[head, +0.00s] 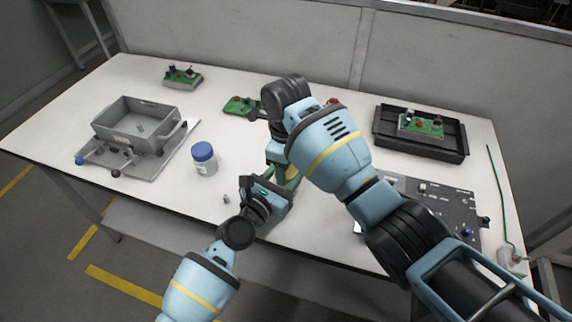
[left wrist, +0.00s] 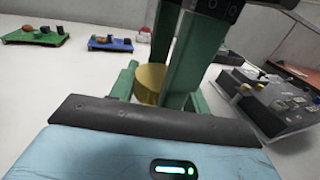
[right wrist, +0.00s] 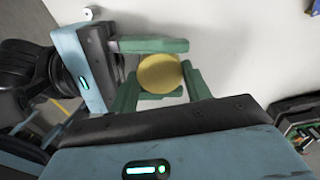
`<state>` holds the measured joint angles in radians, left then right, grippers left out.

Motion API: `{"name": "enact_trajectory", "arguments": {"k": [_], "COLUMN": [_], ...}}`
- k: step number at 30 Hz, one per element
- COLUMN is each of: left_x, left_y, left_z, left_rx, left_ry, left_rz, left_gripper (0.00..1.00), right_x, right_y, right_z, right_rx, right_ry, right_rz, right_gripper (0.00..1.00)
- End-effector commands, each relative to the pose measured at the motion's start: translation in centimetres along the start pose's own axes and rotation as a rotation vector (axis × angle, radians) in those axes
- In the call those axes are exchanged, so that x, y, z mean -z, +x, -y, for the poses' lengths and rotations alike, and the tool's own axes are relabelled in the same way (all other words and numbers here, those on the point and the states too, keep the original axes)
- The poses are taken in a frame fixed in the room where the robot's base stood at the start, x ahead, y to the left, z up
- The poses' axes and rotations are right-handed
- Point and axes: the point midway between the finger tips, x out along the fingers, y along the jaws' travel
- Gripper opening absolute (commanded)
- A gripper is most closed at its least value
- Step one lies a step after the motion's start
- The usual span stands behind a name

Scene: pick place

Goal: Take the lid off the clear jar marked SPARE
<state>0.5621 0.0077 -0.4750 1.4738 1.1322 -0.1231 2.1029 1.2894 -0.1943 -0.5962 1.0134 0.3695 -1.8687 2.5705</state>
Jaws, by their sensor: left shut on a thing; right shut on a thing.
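A jar with a gold lid (right wrist: 158,73) stands between my two grippers; the gold lid also shows in the left wrist view (left wrist: 150,83). The jar's body and any label are hidden by fingers, so I cannot read SPARE. My left gripper (right wrist: 158,72) reaches in from the side, shut on the jar. My right gripper (right wrist: 163,88) comes down from above, its green fingers on both sides of the gold lid, shut on it. I cannot tell whether the lid is apart from the jar. A clear jar with a blue lid (head: 204,158) stands to the left, its label unreadable.
A black tray (head: 455,148) with a green circuit board lies back right. A dark panel (head: 445,208) lies front right. A small metal part (head: 226,199) is near the front edge. A red-lidded jar (left wrist: 144,33) stands behind.

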Motion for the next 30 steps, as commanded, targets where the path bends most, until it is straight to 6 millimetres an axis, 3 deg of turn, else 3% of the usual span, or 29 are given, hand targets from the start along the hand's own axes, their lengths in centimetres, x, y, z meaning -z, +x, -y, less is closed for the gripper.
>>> {"name": "enact_trajectory", "arguments": {"k": [4, 5, 9, 19, 30], "left_x": [0.0, 0.0, 0.0, 0.0, 0.0], "left_y": [0.0, 0.0, 0.0, 0.0, 0.0], "left_z": [0.1, 0.1, 0.1, 0.0, 0.0], "left_rx": [0.001, 0.001, 0.001, 0.001, 0.001], "left_ry": [-0.001, -0.001, -0.001, 0.000, 0.000], "left_rz": [-0.001, -0.001, -0.001, 0.000, 0.000], "left_gripper": [0.00, 0.00, 0.00, 0.00, 0.00], "right_x": [-0.1, -0.1, 0.0, -0.1, -0.1], "right_y": [-0.1, -0.1, -0.1, -0.4, -4.3], "right_z": [0.0, 0.0, 0.0, 0.0, 0.0], "right_rx": [0.001, 0.001, 0.001, 0.001, 0.001], "right_ry": [-0.001, -0.001, -0.001, -0.002, -0.001], "right_rz": [0.002, 0.002, 0.001, 0.002, 0.002], "right_gripper": [0.21, 0.51, 0.69, 0.70, 0.70]}}
